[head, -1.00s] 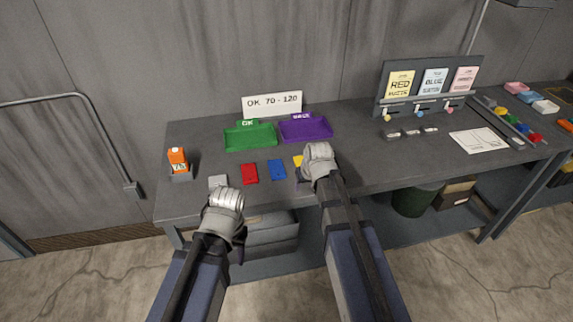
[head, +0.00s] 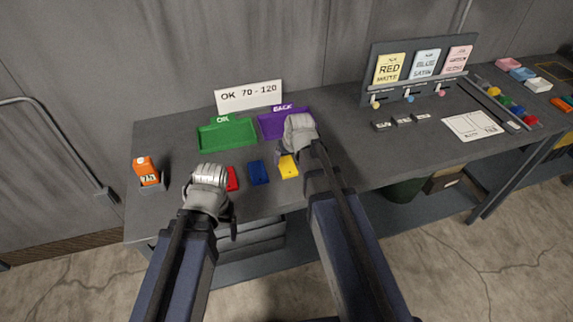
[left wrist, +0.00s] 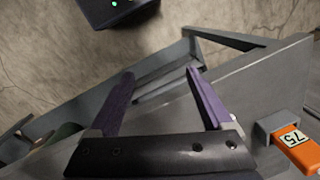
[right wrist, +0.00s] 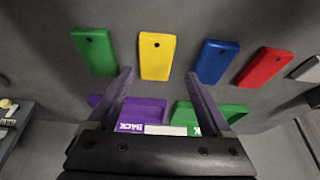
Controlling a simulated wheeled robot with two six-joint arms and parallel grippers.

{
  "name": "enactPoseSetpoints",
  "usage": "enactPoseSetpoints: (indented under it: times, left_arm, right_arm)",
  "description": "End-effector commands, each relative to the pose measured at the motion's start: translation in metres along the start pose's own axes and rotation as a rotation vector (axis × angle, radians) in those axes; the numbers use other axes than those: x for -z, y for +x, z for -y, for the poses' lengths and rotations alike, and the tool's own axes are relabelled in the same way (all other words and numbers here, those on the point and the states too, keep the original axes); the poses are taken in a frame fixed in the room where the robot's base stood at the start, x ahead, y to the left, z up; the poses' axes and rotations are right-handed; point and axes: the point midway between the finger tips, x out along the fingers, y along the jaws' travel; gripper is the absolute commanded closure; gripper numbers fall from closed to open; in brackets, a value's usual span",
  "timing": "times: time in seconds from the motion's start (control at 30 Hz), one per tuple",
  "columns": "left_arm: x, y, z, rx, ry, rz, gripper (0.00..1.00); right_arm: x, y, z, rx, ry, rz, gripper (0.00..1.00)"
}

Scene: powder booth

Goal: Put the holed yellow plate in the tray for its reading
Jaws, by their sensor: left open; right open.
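The yellow plate (head: 288,166) lies flat on the bench, just right of the blue plate (head: 258,172); its hole shows in the right wrist view (right wrist: 155,60). The green OK tray (head: 226,146) and purple BACK tray (head: 270,136) stand behind the plates. An orange gauge (head: 146,170) reads 75 at the bench's left end; it also shows in the left wrist view (left wrist: 297,149). My right gripper (right wrist: 158,73) is open and empty, above the bench between the yellow plate and the trays. My left gripper (left wrist: 160,72) is open and empty near the front edge.
A sign (head: 249,95) reads OK 70 - 120. A switch panel (head: 415,75), small labelled blocks and a paper sheet (head: 473,125) are right. Bench between is clear.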

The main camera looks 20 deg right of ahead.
Motion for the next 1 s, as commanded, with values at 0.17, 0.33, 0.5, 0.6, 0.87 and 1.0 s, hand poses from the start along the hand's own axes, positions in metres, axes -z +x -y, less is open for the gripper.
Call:
enactPoseSetpoints:
  times: [0.17,0.33,0.5,0.6,0.87,1.0]
  left_arm:
    - [0.001,0.019,-0.002,0.0,-0.001,0.0,0.0]
    - [0.002,0.02,-0.002,0.0,-0.001,0.0,0.0]
    - [0.002,0.027,-0.003,0.0,-0.001,0.0,0.0]
    - [0.003,0.037,-0.004,0.0,-0.001,0.0,0.0]
    - [0.004,0.065,-0.006,0.0,-0.001,0.0,0.0]
    - [0.004,0.066,-0.006,0.0,-0.001,0.0,0.0]
  right_arm:
    - [0.0,0.021,0.0,0.0,0.0,0.0,0.0]
    - [0.001,0.022,-0.001,0.0,0.0,0.0,0.0]
    - [0.002,0.03,-0.002,0.0,0.0,0.0,0.0]
    - [0.004,0.042,-0.004,0.0,0.0,0.0,0.0]
    - [0.007,0.073,-0.006,0.0,0.0,0.0,0.0]
    - [0.008,0.075,-0.006,0.0,0.0,0.0,0.0]
